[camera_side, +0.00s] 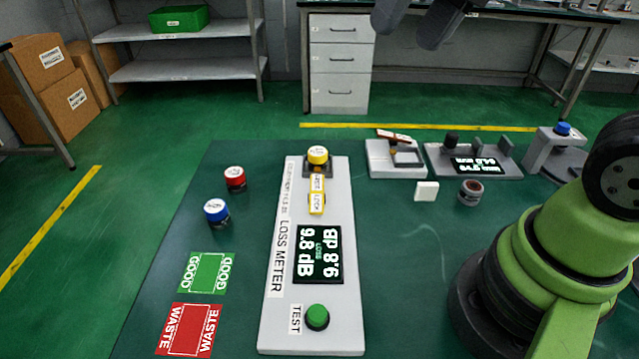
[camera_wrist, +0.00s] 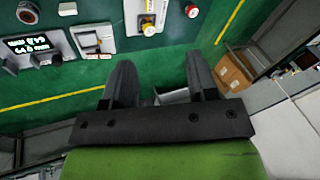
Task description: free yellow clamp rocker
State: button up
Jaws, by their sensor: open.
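The yellow clamp rocker (camera_side: 317,196) is a small yellow-edged piece with a white label, on the upper part of the white loss meter (camera_side: 334,329). A round yellow-topped part (camera_side: 317,156) sits in a dark holder just behind it. In the wrist view, the yellow-topped part (camera_wrist: 149,29) shows near the top, at the end of the loss meter (camera_wrist: 131,7); the rocker is too small to judge there. My gripper (camera_wrist: 158,78) is open and empty, its two dark fingers apart. In the side view its dark fingers (camera_side: 415,24) show at the top edge, well away from the meter.
Red-topped (camera_side: 235,178) and blue-topped (camera_side: 216,211) parts stand left of the meter, above the green GOOD mat (camera_side: 207,272) and red WASTE mat (camera_side: 188,330). A green TEST button (camera_side: 317,317) is on the meter's near end. Several devices stand at right.

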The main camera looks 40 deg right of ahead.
jog(key=w+f+m+g, duration=0.2)
jog(key=w+f+g, duration=0.2)
jog(key=w+f, duration=0.45)
jog(key=m+g+y, duration=0.1)
jog(key=m+g, duration=0.1)
jog(key=g, duration=0.1)
send_near(317, 192)
jog(key=x, duration=0.9)
